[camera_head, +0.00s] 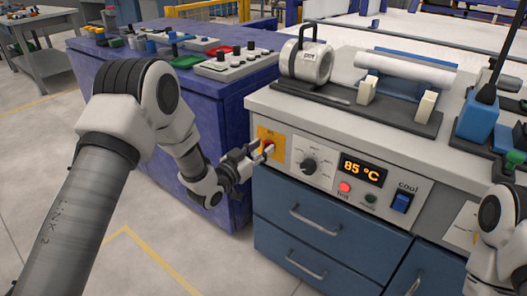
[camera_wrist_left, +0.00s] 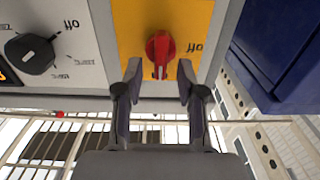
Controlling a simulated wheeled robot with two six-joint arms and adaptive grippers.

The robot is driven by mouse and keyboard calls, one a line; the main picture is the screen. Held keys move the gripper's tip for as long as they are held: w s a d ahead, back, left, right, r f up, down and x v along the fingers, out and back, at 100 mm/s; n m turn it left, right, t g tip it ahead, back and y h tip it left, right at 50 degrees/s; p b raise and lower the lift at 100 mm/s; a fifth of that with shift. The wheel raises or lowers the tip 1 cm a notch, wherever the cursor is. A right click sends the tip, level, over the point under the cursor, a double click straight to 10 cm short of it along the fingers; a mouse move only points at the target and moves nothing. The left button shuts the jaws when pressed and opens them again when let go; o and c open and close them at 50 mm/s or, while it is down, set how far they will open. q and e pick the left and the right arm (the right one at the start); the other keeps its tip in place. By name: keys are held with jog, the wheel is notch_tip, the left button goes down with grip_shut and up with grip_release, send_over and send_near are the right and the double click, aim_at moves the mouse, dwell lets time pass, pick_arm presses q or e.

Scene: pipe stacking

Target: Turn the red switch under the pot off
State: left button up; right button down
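The red switch (camera_wrist_left: 160,47) is a rotary knob on a yellow plate (camera_wrist_left: 128,20), at the left of the bench's front panel. Its handle points down toward my gripper in the wrist view, with the "off" mark to its right. In the head view, the switch (camera_head: 268,147) is partly hidden by my left gripper (camera_head: 256,152). In the wrist view, my left gripper (camera_wrist_left: 160,72) is open, its fingertips apart on either side of the switch's lower end; I cannot tell whether they touch it. A grey-white pot-like cylinder (camera_head: 312,62) sits on the bench above. My right gripper is not in view.
A black dial (camera_head: 309,164), an "85 °C" display (camera_head: 363,170), a lit red lamp (camera_head: 344,187) and a blue "cool" switch (camera_head: 401,202) sit right of the yellow plate. A purple cabinet (camera_head: 215,130) stands close on the left. Blue drawers (camera_head: 300,240) lie below.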

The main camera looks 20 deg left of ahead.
pick_arm(q)
jog(key=shift+w+d, duration=0.2)
jog(key=shift+w, duration=0.4)
jog(key=shift+s, duration=0.1)
grip_shut()
jog(key=shift+r+n, duration=0.1)
jog(key=shift+n, duration=0.2)
jog(key=shift+a+r+n+p, duration=0.1)
jog(key=shift+a+n+p, duration=0.05)
jog(key=shift+n+p, duration=0.65)
jog(key=shift+w+a+f+n+p, duration=0.15)
jog(key=shift+n+p, duration=0.6)
jog(key=shift+n, duration=1.85)
jog(key=shift+w+a+f+n+p, duration=0.25)
jog(key=shift+n+p, duration=0.55)
jog(key=shift+n, duration=1.8)
jog(key=shift+s+a+f+n+p, duration=0.2)
jog(key=shift+n+p, duration=0.55)
jog(key=shift+n, duration=1.85)
jog(key=shift+w+d, duration=0.1)
jog(key=shift+d, duration=0.05)
